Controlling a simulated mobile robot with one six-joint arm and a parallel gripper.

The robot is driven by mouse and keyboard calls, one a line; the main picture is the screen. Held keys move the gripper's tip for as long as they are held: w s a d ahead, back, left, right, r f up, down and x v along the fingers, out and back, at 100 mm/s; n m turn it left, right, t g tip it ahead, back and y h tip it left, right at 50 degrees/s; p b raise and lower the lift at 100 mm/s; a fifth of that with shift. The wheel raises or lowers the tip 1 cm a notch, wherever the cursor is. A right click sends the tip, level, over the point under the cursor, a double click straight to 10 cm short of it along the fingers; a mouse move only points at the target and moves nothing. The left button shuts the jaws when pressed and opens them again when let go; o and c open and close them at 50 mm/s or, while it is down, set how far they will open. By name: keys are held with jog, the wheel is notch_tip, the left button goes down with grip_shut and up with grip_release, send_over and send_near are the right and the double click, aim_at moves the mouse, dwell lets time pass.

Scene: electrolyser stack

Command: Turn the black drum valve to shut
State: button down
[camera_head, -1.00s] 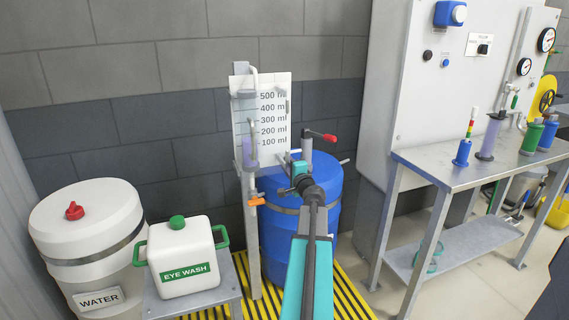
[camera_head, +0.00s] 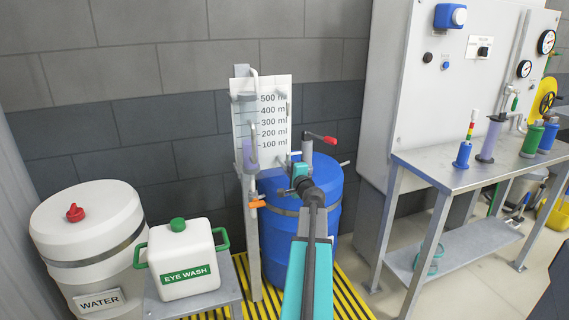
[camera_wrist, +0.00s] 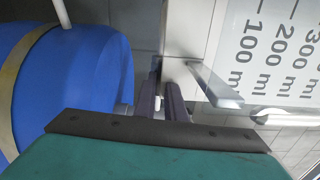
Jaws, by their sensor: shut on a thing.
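The blue drum (camera_head: 325,205) stands upright on a striped floor patch, with a steel band around it. My gripper (camera_head: 292,160) is at the drum's top left side, beside the measuring stand. In the wrist view my gripper (camera_wrist: 163,98) has its two dark fingers close together, shut on a small dark piece that I take for the black drum valve (camera_wrist: 157,68). The valve is mostly hidden by the fingers, and its turn angle cannot be read. The drum (camera_wrist: 75,75) fills the left of the wrist view.
A steel post with a white scale board (camera_head: 278,110) and an orange lever (camera_head: 257,203) stands close left of the drum. A red-handled fitting (camera_head: 328,139) rises behind my wrist. The eye wash tank (camera_head: 182,262) and water drum (camera_head: 88,225) are left; a steel bench (camera_head: 480,165) is right.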

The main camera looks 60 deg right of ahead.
jog(key=shift+m+p, duration=0.9)
jog(key=shift+m, duration=1)
jog(key=shift+m+p, duration=1.5)
jog(key=shift+m, duration=0.7)
